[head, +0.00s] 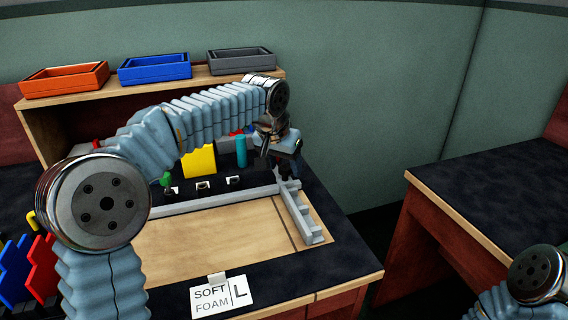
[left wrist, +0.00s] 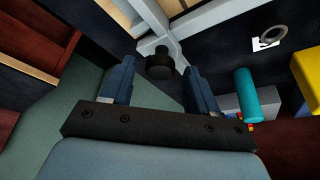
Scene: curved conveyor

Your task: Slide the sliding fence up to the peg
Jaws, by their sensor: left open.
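The sliding fence (head: 303,214) is a grey bar across the right part of a wooden board; its far end lies under my left gripper. In the left wrist view the grey fence (left wrist: 147,18) has a round black knob (left wrist: 160,66) at its end. My left gripper (head: 284,168) is open, and its two fingers (left wrist: 160,72) stand on either side of the knob with gaps. A teal upright cylinder (head: 241,152), also in the left wrist view (left wrist: 257,95), stands behind the board; I cannot tell whether it is the peg. My right gripper is out of view.
A fixed grey rail (head: 215,200) runs along the board's back edge. A yellow block (head: 200,161) stands behind it. A "SOFT FOAM L" card (head: 222,294) is at the front. Orange, blue and grey trays sit on the shelf. The board (head: 210,240) is clear left of the fence.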

